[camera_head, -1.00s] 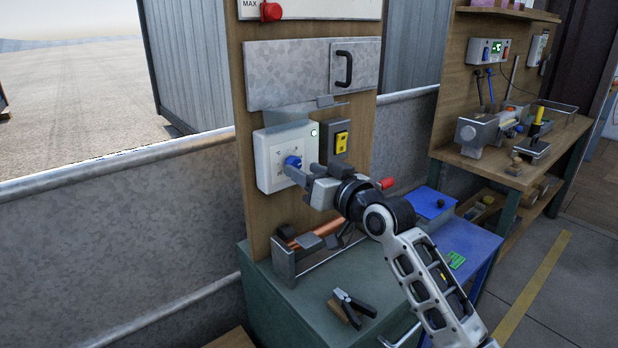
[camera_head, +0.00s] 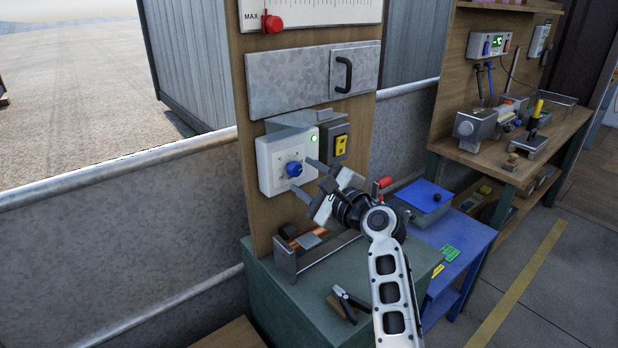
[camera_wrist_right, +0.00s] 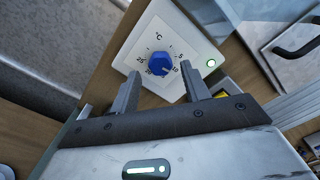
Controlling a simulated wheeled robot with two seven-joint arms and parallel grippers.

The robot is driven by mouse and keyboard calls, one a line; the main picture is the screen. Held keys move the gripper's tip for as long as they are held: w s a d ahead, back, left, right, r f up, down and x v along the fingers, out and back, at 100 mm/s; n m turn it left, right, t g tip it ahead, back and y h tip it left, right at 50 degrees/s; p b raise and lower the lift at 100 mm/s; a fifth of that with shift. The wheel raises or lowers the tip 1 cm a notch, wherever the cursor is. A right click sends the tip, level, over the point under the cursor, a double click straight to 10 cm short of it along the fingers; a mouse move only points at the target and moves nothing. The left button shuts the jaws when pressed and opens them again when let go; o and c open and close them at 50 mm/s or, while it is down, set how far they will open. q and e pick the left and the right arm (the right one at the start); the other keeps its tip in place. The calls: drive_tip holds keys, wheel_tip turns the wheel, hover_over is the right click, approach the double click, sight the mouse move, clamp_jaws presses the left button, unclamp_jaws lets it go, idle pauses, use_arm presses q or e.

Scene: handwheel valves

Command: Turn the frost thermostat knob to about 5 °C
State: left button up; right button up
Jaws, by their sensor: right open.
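The frost thermostat is a white box (camera_head: 266,160) on the wooden panel, with a blue knob (camera_head: 294,169) and a lit green lamp. In the right wrist view the blue knob (camera_wrist_right: 157,65) sits on a white plate (camera_wrist_right: 140,38) marked °C, with numbers around it. A mark shows at the knob's lower right, but its exact reading is too small to tell. My right gripper (camera_head: 313,186) is open and empty, to the right of the knob and apart from it. In the wrist view its fingers (camera_wrist_right: 160,78) lie either side of the knob. My left gripper is out of view.
A grey shield (camera_head: 292,121) juts out above the box. A dark box with a yellow switch (camera_head: 341,145) is close on the right. Below are a metal bracket (camera_head: 286,262) and pliers (camera_head: 350,300) on the green cabinet. A blue table (camera_head: 462,240) stands to the right.

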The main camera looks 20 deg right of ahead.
drive_tip(key=shift+m, duration=0.5)
drive_tip(key=shift+x, duration=1.05)
